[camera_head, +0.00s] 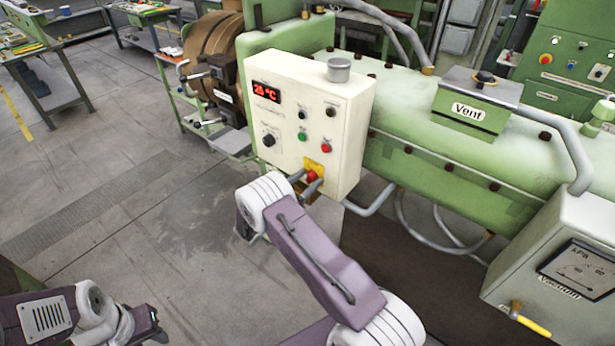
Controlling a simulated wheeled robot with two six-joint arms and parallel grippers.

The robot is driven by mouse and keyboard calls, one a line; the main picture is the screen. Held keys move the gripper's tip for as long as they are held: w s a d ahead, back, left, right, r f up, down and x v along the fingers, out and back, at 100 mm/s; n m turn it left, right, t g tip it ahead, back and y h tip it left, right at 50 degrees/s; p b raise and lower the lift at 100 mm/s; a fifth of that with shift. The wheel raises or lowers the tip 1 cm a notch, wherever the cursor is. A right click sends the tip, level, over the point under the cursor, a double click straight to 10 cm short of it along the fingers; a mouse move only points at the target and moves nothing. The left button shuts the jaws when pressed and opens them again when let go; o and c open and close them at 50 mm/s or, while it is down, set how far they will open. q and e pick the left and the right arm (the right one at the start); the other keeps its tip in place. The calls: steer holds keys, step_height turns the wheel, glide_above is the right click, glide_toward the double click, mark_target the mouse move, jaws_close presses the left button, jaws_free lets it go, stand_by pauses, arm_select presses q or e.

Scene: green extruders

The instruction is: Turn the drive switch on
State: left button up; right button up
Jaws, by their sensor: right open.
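A cream control box (335,115) hangs on the green extruder. Its front has a red display reading 25 °C, a black rotary knob (268,140), smaller dark knobs, a green button (302,137) and a red button (326,148). At its lower edge is a red handle on a yellow plate (316,167). Which control is the drive switch I cannot read. My right gripper (305,183) is open just below and in front of the red handle; contact cannot be told. My left arm's end (148,325) is low at the left, away from the box; its fingers are not clear.
The green extruder barrel (410,165) with a Vent block (472,110) runs right. A vacuum box (560,265) with a yellow-handled valve (530,322) stands lower right. Grey pipes curve below the control box. Workbenches (50,75) stand upper left; the floor at left is clear.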

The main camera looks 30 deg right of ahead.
jaws_close()
steer(key=shift+f+m+b, duration=0.15)
steer(key=shift+m+b, duration=0.45)
steer(key=shift+b, duration=0.25)
steer(key=m+b, duration=1.1)
steer(key=b, duration=0.5)
steer(key=shift+w, duration=0.1)
steer(key=shift+r+m+b, duration=0.2)
steer(key=shift+m+b, duration=0.7)
steer(key=shift+b, duration=0.2)
jaws_free()
